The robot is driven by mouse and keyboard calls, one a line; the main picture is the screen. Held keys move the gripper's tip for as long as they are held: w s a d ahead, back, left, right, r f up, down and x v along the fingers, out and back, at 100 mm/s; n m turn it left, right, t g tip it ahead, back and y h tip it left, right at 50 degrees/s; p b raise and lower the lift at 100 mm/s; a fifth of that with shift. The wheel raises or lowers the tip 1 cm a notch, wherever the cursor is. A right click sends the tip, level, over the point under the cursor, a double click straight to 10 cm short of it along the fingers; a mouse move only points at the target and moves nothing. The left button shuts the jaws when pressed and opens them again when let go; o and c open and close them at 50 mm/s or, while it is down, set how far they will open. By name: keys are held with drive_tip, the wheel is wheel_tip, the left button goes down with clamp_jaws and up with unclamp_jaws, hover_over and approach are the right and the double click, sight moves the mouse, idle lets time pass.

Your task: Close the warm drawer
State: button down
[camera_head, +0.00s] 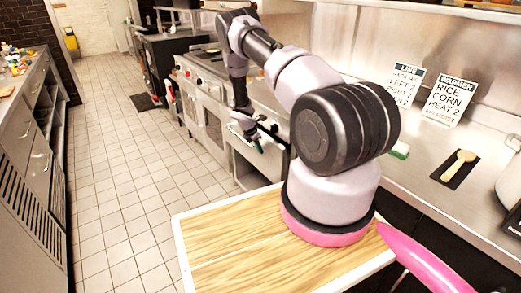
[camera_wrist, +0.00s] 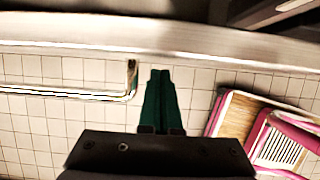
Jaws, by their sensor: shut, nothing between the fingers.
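The warm drawer (camera_head: 250,165) is a pale metal unit low in the counter front, past my arm in the head view. It appears to stand out from the counter, but my arm hides part of it and I cannot tell how far it is open. In the wrist view its metal front edge (camera_wrist: 200,48) runs across the top, with a bar handle (camera_wrist: 65,93) at left. My gripper (camera_head: 258,147) is in front of the drawer near its top. Its dark green fingers (camera_wrist: 160,75) are together and empty, just right of the handle's end; contact is unclear.
A steel counter (camera_head: 415,190) runs along the right, with two signs, a wooden spoon (camera_head: 459,165) on a dark mat, and a pot. A stove (camera_head: 200,85) stands farther back. A cabinet row (camera_head: 35,150) lines the left. The tiled aisle (camera_head: 120,170) between is clear.

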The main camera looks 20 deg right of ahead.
drive_tip(key=s+a+r, duration=0.2)
drive_tip(key=a+r, duration=0.5)
drive_tip(key=r, duration=0.2)
drive_tip(key=s+a+f+m+t+y, duration=0.15)
drive_tip(key=s+a+f+m, duration=0.25)
drive_tip(key=m, duration=0.5)
drive_tip(key=s+d+r+m+t+h, duration=0.2)
drive_tip(key=d+r+m+t, duration=0.15)
drive_tip(key=m, duration=0.65)
drive_tip(key=shift+w+d+f, duration=0.85)
drive_tip(key=shift+d+f, duration=0.5)
drive_tip(key=shift+f, duration=0.1)
drive_tip(key=shift+w+d+f, duration=0.85)
drive_tip(key=shift+d+f, duration=0.55)
drive_tip(key=shift+f, duration=0.05)
drive_tip(key=shift+w+d+f, duration=0.85)
drive_tip(key=shift+d+f, duration=0.5)
drive_tip(key=shift+f, duration=0.1)
